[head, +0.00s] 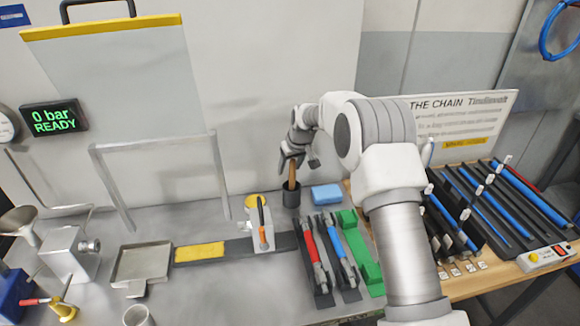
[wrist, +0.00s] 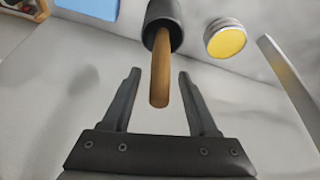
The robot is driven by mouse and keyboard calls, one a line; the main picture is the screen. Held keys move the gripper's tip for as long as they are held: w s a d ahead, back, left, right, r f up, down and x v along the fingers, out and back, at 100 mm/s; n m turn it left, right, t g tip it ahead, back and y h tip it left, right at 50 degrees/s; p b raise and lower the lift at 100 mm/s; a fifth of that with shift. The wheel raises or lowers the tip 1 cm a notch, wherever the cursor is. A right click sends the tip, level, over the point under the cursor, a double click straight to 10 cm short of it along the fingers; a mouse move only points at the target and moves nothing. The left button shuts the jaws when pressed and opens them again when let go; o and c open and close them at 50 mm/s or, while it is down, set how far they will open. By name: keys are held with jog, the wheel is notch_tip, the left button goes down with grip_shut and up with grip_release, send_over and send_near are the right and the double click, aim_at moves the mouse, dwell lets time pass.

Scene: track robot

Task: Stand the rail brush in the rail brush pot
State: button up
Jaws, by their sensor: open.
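The rail brush (head: 292,178) has a brown wooden handle and stands in the dark rail brush pot (head: 291,194), handle up. In the wrist view the handle (wrist: 160,75) comes out of the mouth of the pot (wrist: 164,20); its head is hidden inside. My gripper (head: 291,158) is open above the pot, at the top of the handle. In the wrist view its two fingers (wrist: 160,75) are spread on either side of the handle's end, with a gap on both sides.
A blue block (head: 327,194) lies right of the pot, and a yellow-topped round thing (head: 255,200) is to its left. In front are an orange-handled tool (head: 262,222) in a grey holder and a rack of red and blue tools (head: 310,250). A metal frame (head: 160,180) stands further left.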

jog(key=shift+r, duration=0.1)
jog(key=b+v, duration=0.1)
jog(key=v, duration=1.6)
jog(key=shift+s+r, duration=0.1)
jog(key=shift+r, duration=0.1)
jog(key=s+d+r+m+h, duration=0.1)
jog(key=s+d+r, duration=0.25)
jog(key=s, duration=0.25)
jog(key=s+d+r+m+t, duration=0.1)
jog(key=s+d+r, duration=0.25)
jog(key=s, duration=0.35)
jog(key=s+d+r+m+h, duration=0.1)
jog(key=s+d+r, duration=0.25)
jog(key=s, duration=0.25)
jog(key=s+d+f+m, duration=0.1)
jog(key=s+d+f, duration=0.2)
jog(key=s, duration=0.7)
jog(key=s+d+f+m, duration=0.2)
jog(key=s+d+f, duration=0.1)
jog(key=s, duration=0.7)
jog(key=shift+d+t, duration=0.15)
jog(key=shift+t, duration=0.15)
